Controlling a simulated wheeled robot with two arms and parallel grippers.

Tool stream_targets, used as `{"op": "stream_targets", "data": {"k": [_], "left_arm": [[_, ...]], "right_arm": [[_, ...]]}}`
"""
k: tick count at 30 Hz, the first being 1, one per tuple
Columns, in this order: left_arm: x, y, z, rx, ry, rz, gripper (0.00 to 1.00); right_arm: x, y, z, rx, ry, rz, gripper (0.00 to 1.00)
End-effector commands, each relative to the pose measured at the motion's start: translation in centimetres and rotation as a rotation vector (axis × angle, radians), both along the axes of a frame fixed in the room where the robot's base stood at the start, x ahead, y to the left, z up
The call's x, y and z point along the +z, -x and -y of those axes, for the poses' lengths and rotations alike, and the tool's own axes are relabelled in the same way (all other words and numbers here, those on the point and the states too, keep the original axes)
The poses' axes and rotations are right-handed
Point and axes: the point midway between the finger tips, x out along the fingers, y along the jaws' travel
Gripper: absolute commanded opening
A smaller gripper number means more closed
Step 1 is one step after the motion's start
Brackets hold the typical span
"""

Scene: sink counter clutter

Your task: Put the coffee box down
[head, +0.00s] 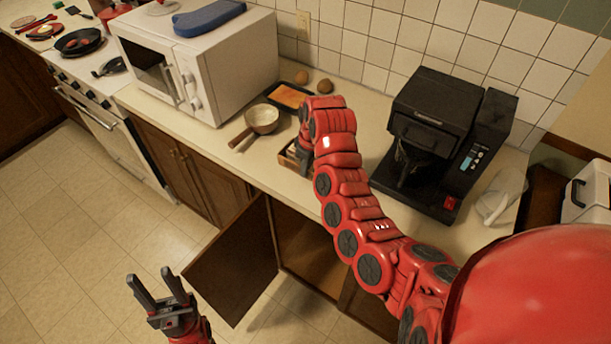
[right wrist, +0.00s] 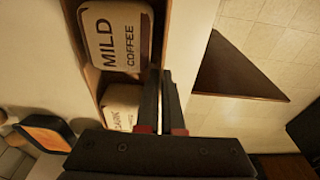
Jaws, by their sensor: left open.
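The coffee box is a small open wooden box (head: 286,161) at the front edge of the counter, partly hidden by my right arm in the head view. In the right wrist view its wooden wall (right wrist: 159,30) runs beside a cream pack marked MILD COFFEE (right wrist: 117,35) and a second cream pack (right wrist: 122,103). My right gripper (right wrist: 162,75) has its fingers close together on that wall, one on each side. Whether the box touches the counter cannot be told. My left gripper (head: 154,282) is open and empty, low over the floor.
A pan (head: 262,119) and a black tray with orange content (head: 289,95) lie behind the box. A microwave (head: 200,60) stands left, a coffee machine (head: 435,135) right. A cabinet door (head: 235,262) hangs open below the counter.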

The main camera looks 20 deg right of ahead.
Motion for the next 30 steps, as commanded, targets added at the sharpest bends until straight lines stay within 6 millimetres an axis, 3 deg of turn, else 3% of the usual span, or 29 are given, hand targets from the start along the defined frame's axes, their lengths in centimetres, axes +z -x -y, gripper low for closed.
{"op": "stream_targets", "data": {"k": [8, 20, 25, 30], "left_arm": [[2.7, 0.0, 0.0, 0.0, 0.0, 0.0, 0.5], [2.2, 0.0, 0.0, 0.0, 0.0, 0.0, 0.5], [2.3, 0.0, 0.0, 0.0, 0.0, 0.0, 0.5], [2.4, 0.0, 0.0, 0.0, 0.0, 0.0, 0.5]], "right_arm": [[-2.8, 0.0, 0.0, 0.001, -0.001, -0.006, 0.0], [-3.9, -0.2, 0.0, 0.001, 0.0, 0.001, 0.0], [-3.8, -0.1, 0.0, 0.001, 0.0, 0.001, 0.33], [-3.8, -0.1, 0.0, 0.001, 0.0, 0.001, 0.34]]}}
